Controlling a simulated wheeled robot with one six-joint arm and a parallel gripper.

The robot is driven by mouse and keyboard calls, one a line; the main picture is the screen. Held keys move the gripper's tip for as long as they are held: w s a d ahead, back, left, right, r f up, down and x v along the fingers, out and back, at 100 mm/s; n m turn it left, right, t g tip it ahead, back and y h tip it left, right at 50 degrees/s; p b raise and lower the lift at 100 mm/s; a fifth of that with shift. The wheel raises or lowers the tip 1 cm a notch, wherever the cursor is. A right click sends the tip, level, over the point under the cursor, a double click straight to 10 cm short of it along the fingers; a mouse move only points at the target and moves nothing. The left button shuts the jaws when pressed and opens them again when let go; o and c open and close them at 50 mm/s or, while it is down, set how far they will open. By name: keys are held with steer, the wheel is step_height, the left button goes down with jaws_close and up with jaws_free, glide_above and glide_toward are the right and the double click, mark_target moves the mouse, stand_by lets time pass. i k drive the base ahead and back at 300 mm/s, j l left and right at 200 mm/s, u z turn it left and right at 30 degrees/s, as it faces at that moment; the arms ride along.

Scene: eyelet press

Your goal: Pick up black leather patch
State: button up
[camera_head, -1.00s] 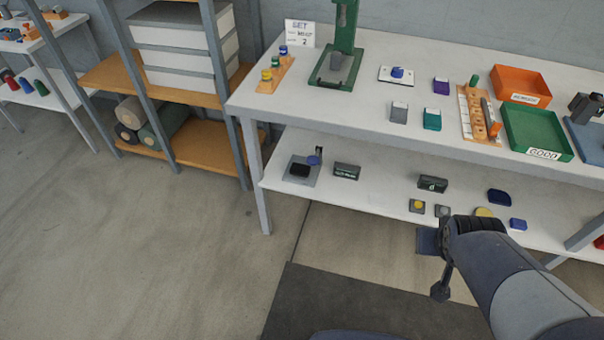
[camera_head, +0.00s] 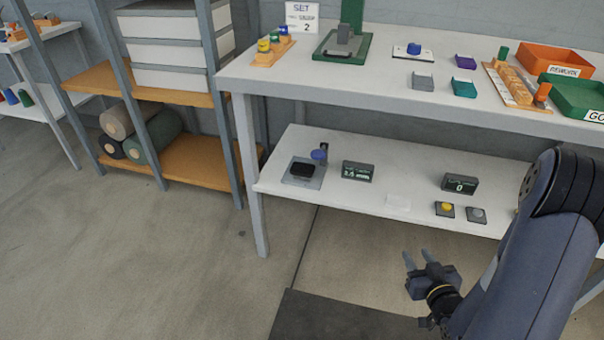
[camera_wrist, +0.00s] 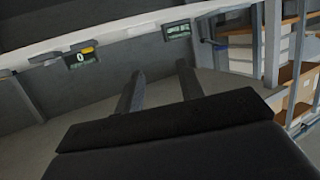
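A black, flat, rounded piece (camera_head: 302,170) lies on a grey plate device (camera_head: 291,181) on the lower shelf. It looks like the black leather patch, but it is small here and its material cannot be told. A blue-knobbed post (camera_head: 319,155) stands at the device's back right. My gripper (camera_head: 417,257) is in front of the lower shelf, to the right of and apart from the black piece. Its two fingers are spread with nothing between them. The fingers (camera_wrist: 158,82) also show apart and empty in the wrist view, where I cannot make out the black piece.
The lower shelf (camera_head: 345,200) also holds a small display (camera_head: 358,171), another display reading 0 (camera_head: 460,184), and yellow (camera_head: 445,208) and grey (camera_head: 477,213) buttons. The upper tabletop (camera_head: 380,90) overhangs it. A table leg (camera_head: 252,180) stands left of the device.

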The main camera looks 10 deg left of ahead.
mark_target(303, 169)
steer(key=i+j+z, duration=0.25)
steer(key=j, duration=0.7)
steer(key=i+j+z, duration=0.1)
steer(key=j+z, duration=0.15)
steer(key=j, duration=0.7)
steer(key=i+j+z, duration=0.1)
steer(key=j+z, duration=0.15)
steer(key=j, duration=0.7)
